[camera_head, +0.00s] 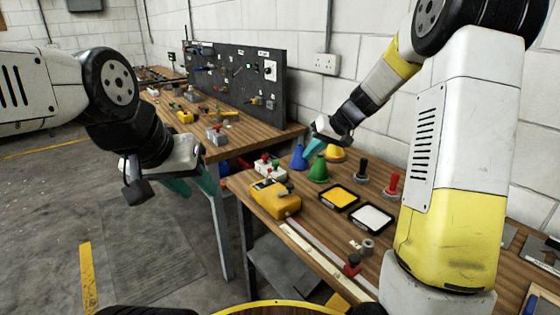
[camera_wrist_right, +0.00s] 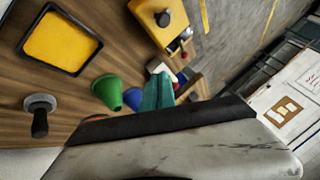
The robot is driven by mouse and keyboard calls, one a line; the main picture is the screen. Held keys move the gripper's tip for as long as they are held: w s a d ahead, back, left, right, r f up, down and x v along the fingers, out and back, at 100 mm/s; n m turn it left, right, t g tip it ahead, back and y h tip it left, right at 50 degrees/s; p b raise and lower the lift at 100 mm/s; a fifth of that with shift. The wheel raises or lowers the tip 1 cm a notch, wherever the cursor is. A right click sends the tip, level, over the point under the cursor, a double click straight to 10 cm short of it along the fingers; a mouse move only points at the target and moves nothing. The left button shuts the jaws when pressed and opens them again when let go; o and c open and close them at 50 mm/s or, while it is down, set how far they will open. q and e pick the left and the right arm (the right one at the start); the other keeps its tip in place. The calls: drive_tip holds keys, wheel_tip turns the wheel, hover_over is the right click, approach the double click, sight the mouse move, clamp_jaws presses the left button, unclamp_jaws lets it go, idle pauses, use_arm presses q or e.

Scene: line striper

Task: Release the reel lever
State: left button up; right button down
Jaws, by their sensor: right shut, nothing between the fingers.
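The yellow reel (camera_head: 275,199) sits on the near wooden bench, with a dark lever-like part (camera_head: 284,190) on its top right side. In the right wrist view the yellow reel (camera_wrist_right: 153,22) is at the top, with a dark round knob and a metal part at its lower corner. My right gripper (camera_head: 314,148) is shut and empty, behind the reel near the wall, above the blue and green cones. Its teal fingertips (camera_wrist_right: 158,92) point toward the reel but stand apart from it. My left gripper (camera_head: 196,186) hangs open and empty left of the bench.
Near the reel are a box with red and green knobs (camera_head: 270,167), a blue cone (camera_head: 298,157), a green cone (camera_head: 318,170), a yellow tray (camera_head: 338,197) and a white tray (camera_head: 371,218). Black (camera_head: 362,172) and red-handled (camera_head: 392,186) stampers stand to the right. A dark panel (camera_head: 240,80) stands behind.

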approach(268, 176)
drive_tip(key=w+f, duration=0.1)
drive_tip(key=f, duration=0.1)
drive_tip(key=w+a+f, duration=0.1)
drive_tip(key=w+f, duration=0.1)
drive_tip(key=shift+w+f, duration=0.25)
drive_tip(key=shift+w, duration=0.1)
idle(0.5)
drive_tip(key=shift+s+a+r+h, duration=0.1)
drive_tip(key=shift+h, duration=0.2)
